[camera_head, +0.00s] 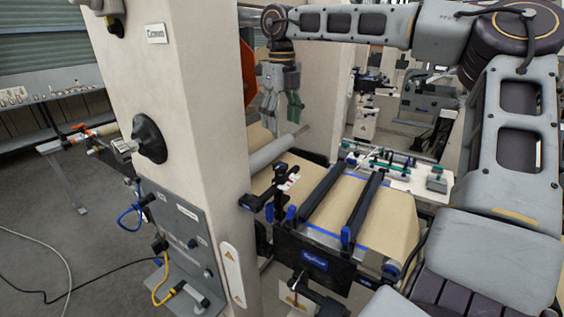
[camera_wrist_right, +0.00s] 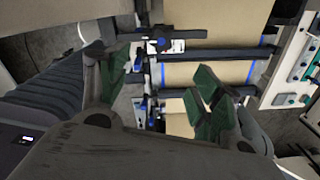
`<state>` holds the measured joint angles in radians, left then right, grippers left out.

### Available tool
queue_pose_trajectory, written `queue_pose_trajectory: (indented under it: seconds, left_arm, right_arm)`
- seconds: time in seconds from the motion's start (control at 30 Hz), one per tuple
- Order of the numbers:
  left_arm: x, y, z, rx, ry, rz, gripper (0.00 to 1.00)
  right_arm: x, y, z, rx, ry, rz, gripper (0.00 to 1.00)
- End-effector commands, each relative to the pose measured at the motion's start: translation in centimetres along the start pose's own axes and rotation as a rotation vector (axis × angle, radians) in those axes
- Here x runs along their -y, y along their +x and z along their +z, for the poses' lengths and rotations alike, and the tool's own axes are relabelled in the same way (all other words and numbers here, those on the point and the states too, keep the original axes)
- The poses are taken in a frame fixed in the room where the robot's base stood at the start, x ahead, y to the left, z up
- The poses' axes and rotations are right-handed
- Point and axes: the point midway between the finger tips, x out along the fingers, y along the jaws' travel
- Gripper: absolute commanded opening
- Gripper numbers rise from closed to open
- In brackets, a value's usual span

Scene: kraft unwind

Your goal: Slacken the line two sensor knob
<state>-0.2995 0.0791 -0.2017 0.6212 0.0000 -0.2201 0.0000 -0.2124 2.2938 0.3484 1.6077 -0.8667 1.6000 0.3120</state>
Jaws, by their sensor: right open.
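Kraft-coloured web (camera_head: 395,215) runs over a machine unit with two dark crossbars (camera_head: 362,210). Beside its left edge is a dark sensor bracket (camera_head: 283,184) with a red and white piece; blue knobs (camera_head: 290,213) sit near it. I cannot tell which is the line two sensor knob. In the right wrist view a dark bracket with a blue-centred knob (camera_wrist_right: 160,43) lies beyond the fingers. My right gripper (camera_head: 281,108) hangs above and behind the bracket, open and empty, apart from it. Its green fingertips (camera_wrist_right: 160,90) are spread wide in the wrist view. My left gripper is out of view.
A pale machine column (camera_head: 205,100) stands left of the web, with a black round knob (camera_head: 150,138) and a grey connector panel (camera_head: 182,235). A roller (camera_head: 270,152) sticks out behind it. A bench (camera_head: 45,95) stands far left. Cables lie on the floor.

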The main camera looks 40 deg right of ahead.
Motion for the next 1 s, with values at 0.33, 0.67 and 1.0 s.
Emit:
queue_pose_trajectory:
  seconds: [0.33,0.67,1.0]
  left_arm:
    - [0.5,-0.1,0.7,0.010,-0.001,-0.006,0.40]
    - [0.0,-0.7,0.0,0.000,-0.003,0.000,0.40]
    - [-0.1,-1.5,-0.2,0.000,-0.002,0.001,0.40]
  right_arm:
    - [0.0,0.6,0.0,-0.001,0.000,0.001,0.66]
    - [0.0,3.9,0.0,-0.002,0.000,0.003,0.66]
    - [0.0,8.4,-0.1,-0.003,0.000,0.003,0.66]
